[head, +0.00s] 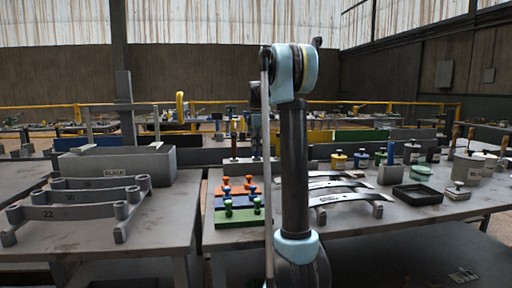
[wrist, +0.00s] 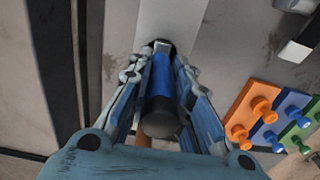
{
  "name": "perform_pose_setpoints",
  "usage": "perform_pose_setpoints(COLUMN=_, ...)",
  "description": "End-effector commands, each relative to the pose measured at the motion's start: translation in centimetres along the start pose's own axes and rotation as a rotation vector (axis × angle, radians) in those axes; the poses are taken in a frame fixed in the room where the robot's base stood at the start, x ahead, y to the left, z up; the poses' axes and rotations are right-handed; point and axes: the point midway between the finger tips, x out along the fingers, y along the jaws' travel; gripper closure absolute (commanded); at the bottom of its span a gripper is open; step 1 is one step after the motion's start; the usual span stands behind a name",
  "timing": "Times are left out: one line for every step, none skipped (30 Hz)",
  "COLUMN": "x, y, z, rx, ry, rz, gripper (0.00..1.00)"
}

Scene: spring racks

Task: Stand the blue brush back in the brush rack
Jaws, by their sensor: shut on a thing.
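The blue brush (wrist: 161,78) is between the fingers of my gripper (wrist: 159,70) in the wrist view. A dark rounded end of it faces the camera, and its far end is hidden. My gripper is shut on it, above a grey surface with a pale strip. In the head view my gripper (head: 256,125) is partly behind my own arm, over the back of the middle table, and I cannot make out the brush there. A dark stand with a yellow-brown upright handle (head: 234,145) is just left of it. I cannot tell whether this is the brush rack.
A board of orange, blue and green pegs (head: 222,203) lies in front of my gripper; it also shows in the wrist view (wrist: 265,112). Curved metal springs (head: 340,187), a black tray (head: 417,195) and several pots are to the right. A grey bin (head: 115,165) stands left.

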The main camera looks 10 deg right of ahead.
Motion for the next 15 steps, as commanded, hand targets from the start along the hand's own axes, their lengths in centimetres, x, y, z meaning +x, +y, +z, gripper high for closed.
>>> perform_pose_setpoints(x=0.08, y=0.00, z=0.00, rx=0.000, ry=0.000, rz=0.000, gripper=1.00)
perform_pose_setpoints(x=0.13, y=0.01, z=0.00, rx=0.000, ry=0.000, rz=0.000, gripper=1.00)
perform_pose_setpoints(x=0.20, y=0.00, z=0.00, rx=0.000, ry=0.000, rz=0.000, gripper=1.00)
perform_pose_setpoints(x=0.24, y=0.00, z=0.00, rx=0.000, ry=0.000, rz=0.000, gripper=1.00)
perform_pose_setpoints(x=0.29, y=0.00, z=0.00, rx=0.000, ry=0.000, rz=0.000, gripper=1.00)
perform_pose_setpoints(x=0.31, y=0.00, z=0.00, rx=0.000, ry=0.000, rz=0.000, gripper=0.76)
perform_pose_setpoints(x=0.30, y=0.00, z=0.00, rx=0.000, ry=0.000, rz=0.000, gripper=0.69)
perform_pose_setpoints(x=0.30, y=0.00, z=0.00, rx=0.000, ry=0.000, rz=0.000, gripper=0.62)
perform_pose_setpoints(x=0.30, y=0.00, z=0.00, rx=0.000, ry=0.000, rz=0.000, gripper=0.57)
perform_pose_setpoints(x=0.30, y=0.00, z=0.00, rx=0.000, ry=0.000, rz=0.000, gripper=0.57)
perform_pose_setpoints(x=0.30, y=0.00, z=0.00, rx=0.000, ry=0.000, rz=0.000, gripper=0.57)
perform_pose_setpoints(x=0.30, y=0.00, z=0.00, rx=0.000, ry=0.000, rz=0.000, gripper=0.57)
perform_pose_setpoints(x=0.30, y=0.00, z=0.00, rx=0.000, ry=0.000, rz=0.000, gripper=0.57)
perform_pose_setpoints(x=0.30, y=0.00, z=0.00, rx=0.000, ry=0.000, rz=0.000, gripper=0.57)
perform_pose_setpoints(x=0.30, y=0.00, z=0.00, rx=0.000, ry=0.000, rz=0.000, gripper=0.57)
